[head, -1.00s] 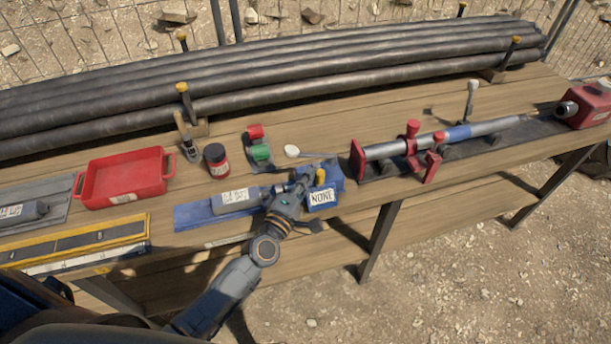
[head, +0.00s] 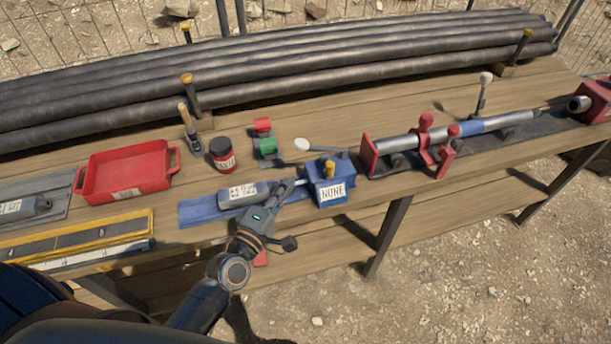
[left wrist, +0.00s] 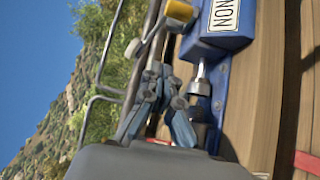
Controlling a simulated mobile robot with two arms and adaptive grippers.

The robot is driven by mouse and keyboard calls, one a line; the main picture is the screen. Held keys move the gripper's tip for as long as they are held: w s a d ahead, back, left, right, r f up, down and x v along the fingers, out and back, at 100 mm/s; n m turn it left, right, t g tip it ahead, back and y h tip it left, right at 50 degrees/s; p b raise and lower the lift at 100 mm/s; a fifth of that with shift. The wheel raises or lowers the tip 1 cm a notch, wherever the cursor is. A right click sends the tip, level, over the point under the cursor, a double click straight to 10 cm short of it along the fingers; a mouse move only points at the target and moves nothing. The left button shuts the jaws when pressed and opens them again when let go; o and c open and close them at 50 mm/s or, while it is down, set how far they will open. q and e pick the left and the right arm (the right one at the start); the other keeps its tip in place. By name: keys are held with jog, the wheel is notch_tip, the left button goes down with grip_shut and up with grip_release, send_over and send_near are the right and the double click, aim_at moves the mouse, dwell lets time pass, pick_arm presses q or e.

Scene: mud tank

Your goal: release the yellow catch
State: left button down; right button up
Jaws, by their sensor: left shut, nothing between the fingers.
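The yellow catch (head: 328,169) stands up from the top of a blue block (head: 328,190) labelled NONE, at the right end of a blue base (head: 200,213). A grey labelled cylinder (head: 243,193) lies on that base, with a silver rod between it and the block. My left gripper (head: 297,194) is shut and empty, at the near left side of the block, apart from the catch. In the left wrist view the shut fingers (left wrist: 152,88) show beside the silver rod (left wrist: 200,80), and the block (left wrist: 218,35) is at the top. My right gripper is out of view.
A red tray (head: 125,172), dark jar (head: 222,155) and small red-and-green piece (head: 266,146) lie to the left and behind. A red-clamped metal tube (head: 400,144) is to the right. Black pipes (head: 250,93) line the back. Open ground lies in front of the bench.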

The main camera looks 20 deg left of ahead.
aim_at(322, 159)
pick_arm(q)
jog(key=w, duration=0.3)
jog(key=w+d+p, duration=0.1)
jog(key=w, duration=0.5)
jog(key=shift+w+d+r+p, duration=0.1)
jog(key=shift+w+d+p, duration=0.1)
jog(key=shift+w+p, duration=0.1)
jog(key=d, duration=0.1)
jog(key=d+p, duration=0.1)
jog(key=shift+s+d, duration=0.3)
jog(key=shift+s, duration=0.1)
jog(key=shift+s+d+p, duration=0.3)
jog(key=shift+s+d, duration=0.1)
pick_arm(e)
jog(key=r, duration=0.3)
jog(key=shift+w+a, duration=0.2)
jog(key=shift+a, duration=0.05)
pick_arm(q)
jog(key=shift+d, duration=0.1)
